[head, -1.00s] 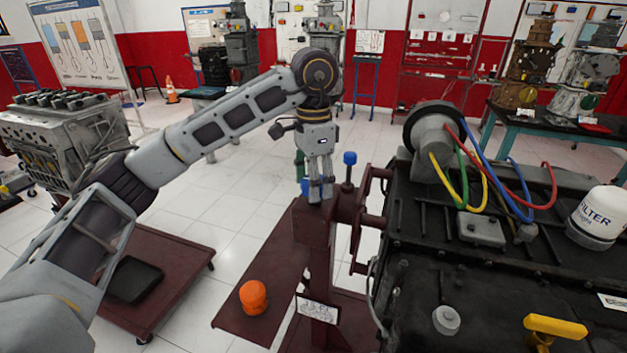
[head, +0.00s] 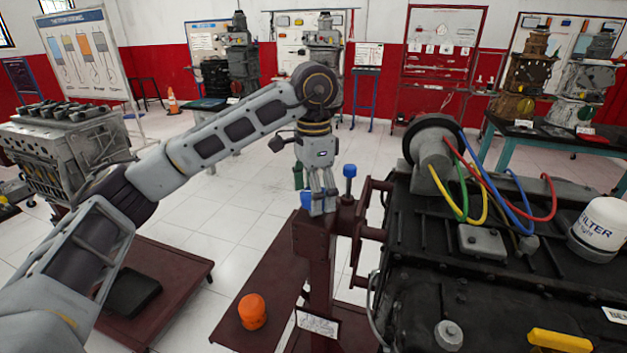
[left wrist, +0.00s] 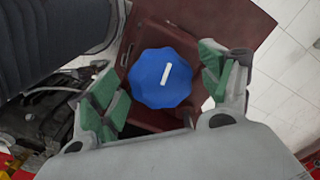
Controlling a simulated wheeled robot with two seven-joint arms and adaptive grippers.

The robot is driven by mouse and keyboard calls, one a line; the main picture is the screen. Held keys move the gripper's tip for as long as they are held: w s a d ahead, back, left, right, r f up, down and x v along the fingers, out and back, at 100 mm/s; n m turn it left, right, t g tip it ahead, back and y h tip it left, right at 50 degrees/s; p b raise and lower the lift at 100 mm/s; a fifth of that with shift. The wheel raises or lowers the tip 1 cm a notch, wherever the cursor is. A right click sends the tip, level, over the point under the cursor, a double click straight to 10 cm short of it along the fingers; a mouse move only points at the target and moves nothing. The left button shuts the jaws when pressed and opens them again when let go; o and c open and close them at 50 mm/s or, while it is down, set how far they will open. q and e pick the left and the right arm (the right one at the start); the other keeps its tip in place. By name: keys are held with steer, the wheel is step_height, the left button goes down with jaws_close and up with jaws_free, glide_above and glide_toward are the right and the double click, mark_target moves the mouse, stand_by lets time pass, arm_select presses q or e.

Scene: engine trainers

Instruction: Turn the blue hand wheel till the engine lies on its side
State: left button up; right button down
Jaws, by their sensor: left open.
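The blue hand wheel (left wrist: 162,77) is a faceted disc with a white mark, seen from above in the left wrist view. It lies between the spread green-padded fingers of my left gripper (left wrist: 165,88), which is open; I see no clear contact. In the head view, this gripper (head: 319,207) points down over the red stand (head: 318,255). A blue piece (head: 306,198) shows partly behind its fingers, and a blue-capped post (head: 349,171) stands just right of them. The black engine (head: 480,275) is on the stand's right, with its yellow handle in front. My right gripper is not in view.
A white filter (head: 600,228) and coloured hoses (head: 490,190) sit on the engine. An orange cap-like object (head: 252,312) rests on the red base. A dark red cart (head: 175,285) and a grey engine (head: 65,145) are at left. White floor is open behind.

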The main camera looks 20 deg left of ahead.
arm_select(q)
steer(key=shift+r, duration=0.2)
steer(key=shift+r, duration=1)
step_height(320, 180, up, 10)
steer(key=shift+f, duration=0.2)
stand_by(0.6)
